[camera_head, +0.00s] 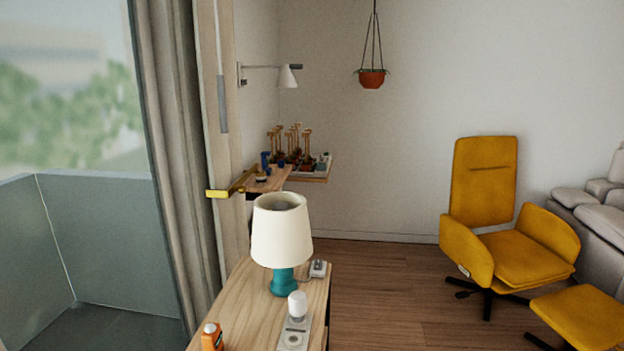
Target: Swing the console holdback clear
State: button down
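A yellow bar (234,186), which looks like the holdback, sticks out at the curtain's edge, left of the far wooden shelf and just behind the lamp. Its near end is a short crosspiece in front of the curtain. Its far end runs back toward the wall, and I cannot make out its mount. The grey-beige curtain (185,160) hangs in folds beside the glass, and the bar lies across its right-hand panel. The wooden console (245,305) stands in the foreground. My gripper is not in view.
A teal lamp with a white shade (282,230) stands on the console, with an orange bottle (212,337) and a white bulb (298,304) near it. A grey wand (222,100) hangs by the curtain. A yellow armchair (500,225) stands right; wooden floor (385,280) between is clear.

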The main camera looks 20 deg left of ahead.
aim_at(238, 186)
jog(key=i, duration=3.3)
jog(key=u, duration=3.15)
jog(key=i, duration=0.5)
jog(key=z, duration=0.1)
